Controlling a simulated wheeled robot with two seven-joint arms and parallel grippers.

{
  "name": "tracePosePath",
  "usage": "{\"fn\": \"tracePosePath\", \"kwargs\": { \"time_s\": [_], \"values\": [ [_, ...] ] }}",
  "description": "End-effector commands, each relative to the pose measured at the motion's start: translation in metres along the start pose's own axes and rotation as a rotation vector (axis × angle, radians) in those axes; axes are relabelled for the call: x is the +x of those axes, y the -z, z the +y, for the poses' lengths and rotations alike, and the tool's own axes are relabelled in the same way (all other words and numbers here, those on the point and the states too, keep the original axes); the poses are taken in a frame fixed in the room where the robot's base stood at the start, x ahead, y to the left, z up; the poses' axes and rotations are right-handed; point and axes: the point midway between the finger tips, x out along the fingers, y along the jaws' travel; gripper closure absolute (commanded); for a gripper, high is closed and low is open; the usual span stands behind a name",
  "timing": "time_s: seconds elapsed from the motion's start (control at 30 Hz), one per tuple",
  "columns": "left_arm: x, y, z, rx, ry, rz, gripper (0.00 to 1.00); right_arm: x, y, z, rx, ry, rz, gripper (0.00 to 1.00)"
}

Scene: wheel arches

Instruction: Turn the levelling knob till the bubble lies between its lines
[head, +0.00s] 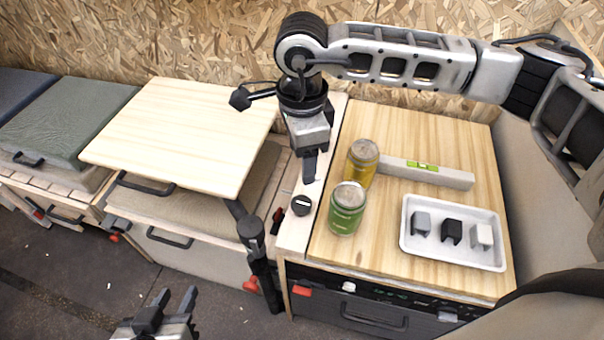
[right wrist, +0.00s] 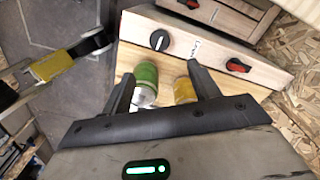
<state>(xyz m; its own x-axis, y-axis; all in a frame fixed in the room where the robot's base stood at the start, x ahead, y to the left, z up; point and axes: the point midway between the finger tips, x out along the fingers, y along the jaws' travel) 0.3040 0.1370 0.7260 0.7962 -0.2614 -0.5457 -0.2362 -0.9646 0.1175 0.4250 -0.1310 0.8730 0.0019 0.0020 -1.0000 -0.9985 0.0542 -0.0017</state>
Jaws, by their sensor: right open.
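The levelling knob (head: 301,205) is a round black dial with a white mark, on the pale strip left of the wooden worktop. It also shows in the right wrist view (right wrist: 159,40), beyond the fingertips. The spirit level (head: 440,176) is a grey bar with a green vial (head: 423,165), lying behind the cans; the bubble is too small to place against its lines. My right gripper (head: 309,168) is open and empty, pointing down behind and above the knob, apart from it. It also shows in the right wrist view (right wrist: 162,70). My left gripper (head: 174,299) is open and empty at the bottom left.
A yellow can (head: 362,165) and a green can (head: 346,212) stand just right of the knob. A white tray (head: 453,258) holds three small blocks. A pale folding table (head: 185,130) lies to the left. A red knob (right wrist: 237,65) shows in the right wrist view.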

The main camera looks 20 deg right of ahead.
Motion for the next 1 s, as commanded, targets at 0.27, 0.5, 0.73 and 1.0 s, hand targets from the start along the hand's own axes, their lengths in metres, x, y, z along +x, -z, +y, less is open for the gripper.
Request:
{"fn": "tracePosePath", "kwargs": {
  "time_s": [0.27, 0.5, 0.73, 1.0],
  "values": [
    [-0.001, 0.003, 0.001, -0.001, -0.002, 0.007, 0.64, -0.028, 0.000, 0.000, -0.001, 0.000, 0.000, 0.39],
    [-0.001, 0.004, 0.001, -0.002, -0.002, 0.009, 0.64, -0.029, 0.000, 0.000, -0.001, -0.001, 0.000, 0.39],
    [-0.001, 0.003, 0.001, -0.002, -0.002, 0.007, 0.64, -0.029, 0.000, 0.000, -0.001, -0.001, 0.000, 0.39],
    [0.000, 0.000, 0.000, -0.002, -0.001, 0.002, 0.64, -0.029, 0.000, 0.000, -0.001, -0.001, 0.000, 0.39]
  ]
}}
